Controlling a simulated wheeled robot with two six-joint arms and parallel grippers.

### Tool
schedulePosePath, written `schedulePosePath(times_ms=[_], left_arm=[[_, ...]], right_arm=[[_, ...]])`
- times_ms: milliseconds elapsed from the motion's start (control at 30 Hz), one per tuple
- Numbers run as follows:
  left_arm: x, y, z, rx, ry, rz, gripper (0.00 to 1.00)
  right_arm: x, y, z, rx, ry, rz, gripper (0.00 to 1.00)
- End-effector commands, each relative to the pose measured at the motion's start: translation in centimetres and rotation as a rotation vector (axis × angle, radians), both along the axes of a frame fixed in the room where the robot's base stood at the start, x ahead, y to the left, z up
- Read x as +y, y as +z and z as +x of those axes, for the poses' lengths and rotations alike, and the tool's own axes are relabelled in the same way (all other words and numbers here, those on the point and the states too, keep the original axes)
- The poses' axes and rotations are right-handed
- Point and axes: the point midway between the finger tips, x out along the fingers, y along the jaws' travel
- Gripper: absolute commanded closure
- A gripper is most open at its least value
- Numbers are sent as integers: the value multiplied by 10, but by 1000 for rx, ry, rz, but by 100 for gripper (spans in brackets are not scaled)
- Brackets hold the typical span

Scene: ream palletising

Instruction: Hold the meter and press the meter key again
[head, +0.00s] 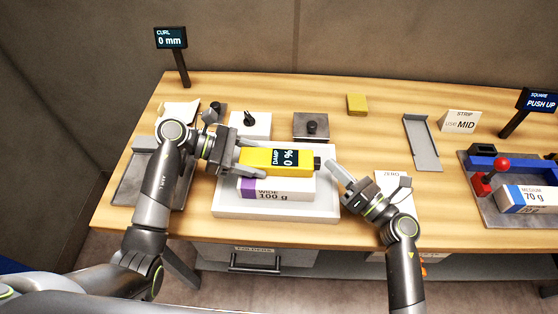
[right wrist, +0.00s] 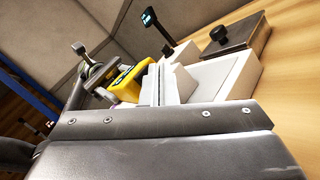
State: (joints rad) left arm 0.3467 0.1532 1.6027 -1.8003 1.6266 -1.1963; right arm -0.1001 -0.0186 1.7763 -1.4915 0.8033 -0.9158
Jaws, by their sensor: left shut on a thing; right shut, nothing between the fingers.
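The yellow meter (head: 262,158) lies level above a white ream marked WIDE 100 g (head: 285,191). Its dark screen reads DAMP 0 %. A dark key (head: 317,163) sticks out of its right end. My left gripper (head: 240,160) is shut on the meter's left end. My right gripper (head: 333,170) is shut and empty, its fingertips just right of the key; I cannot tell whether they touch it. In the right wrist view the meter (right wrist: 130,77) is beyond the pale fingers of my right gripper (right wrist: 165,85), which partly hide it.
The ream sits in a white tray (head: 240,211). Behind it are a white block with a black knob (head: 250,124) and a grey plate with a knob (head: 311,126). A ZERO card (head: 392,178) stands by my right gripper. A red-knobbed press (head: 502,164) is at the right.

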Motion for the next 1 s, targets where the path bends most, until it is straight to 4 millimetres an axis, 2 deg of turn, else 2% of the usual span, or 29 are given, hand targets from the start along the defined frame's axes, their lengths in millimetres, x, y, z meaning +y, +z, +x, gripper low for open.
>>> schedulePosePath(times_ms=[1000], left_arm=[[0,0,0,0,0,0,75]], right_arm=[[9,0,0,0,0,0,100]])
